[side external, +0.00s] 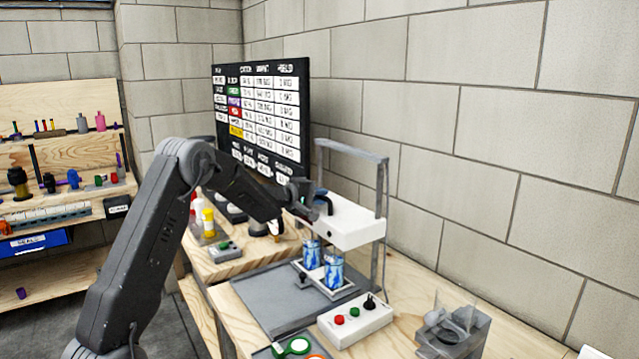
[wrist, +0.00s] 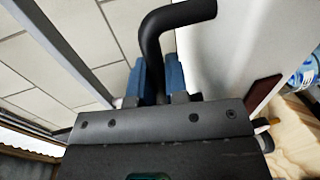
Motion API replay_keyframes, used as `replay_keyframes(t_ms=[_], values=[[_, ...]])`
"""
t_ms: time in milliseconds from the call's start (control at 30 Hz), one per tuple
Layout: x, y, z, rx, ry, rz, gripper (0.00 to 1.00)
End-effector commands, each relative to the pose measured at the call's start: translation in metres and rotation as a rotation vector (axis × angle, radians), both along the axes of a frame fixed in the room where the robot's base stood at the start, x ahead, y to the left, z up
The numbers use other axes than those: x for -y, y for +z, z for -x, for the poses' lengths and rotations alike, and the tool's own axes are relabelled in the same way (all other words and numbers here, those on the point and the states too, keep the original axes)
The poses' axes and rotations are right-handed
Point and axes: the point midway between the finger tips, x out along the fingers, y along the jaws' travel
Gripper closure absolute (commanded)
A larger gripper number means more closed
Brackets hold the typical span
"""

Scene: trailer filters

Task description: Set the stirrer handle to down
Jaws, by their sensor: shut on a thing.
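The stirrer (side external: 352,227) is a white box held in a grey frame above two blue-and-white vessels (side external: 333,272). Its handle (wrist: 178,16) is a black bent bar, seen in the wrist view curving up and to the right from between the blue fingers. My gripper (wrist: 159,80) is shut on this handle; the fingers hide its lower part. In the side external view my gripper (side external: 317,194) is at the left end of the white box, and the handle there is small and partly hidden by the gripper.
A control box (side external: 354,318) with red, green and black knobs stands in front of the stirrer. A clear holder (side external: 453,333) stands at the right front. A grey mat (side external: 258,300) lies on the bench, mostly bare. A grey frame post (side external: 382,190) rises close beside the stirrer.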

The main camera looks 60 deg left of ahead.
Motion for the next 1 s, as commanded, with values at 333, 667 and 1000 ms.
replay_keyframes(t_ms=[333,667,1000], values=[[0.000,-0.009,0.001,-0.018,0.003,0.003,0.80],[0.000,-0.006,0.000,-0.012,0.001,0.002,0.62],[-0.001,0.002,0.026,-0.009,0.003,0.001,0.62]])
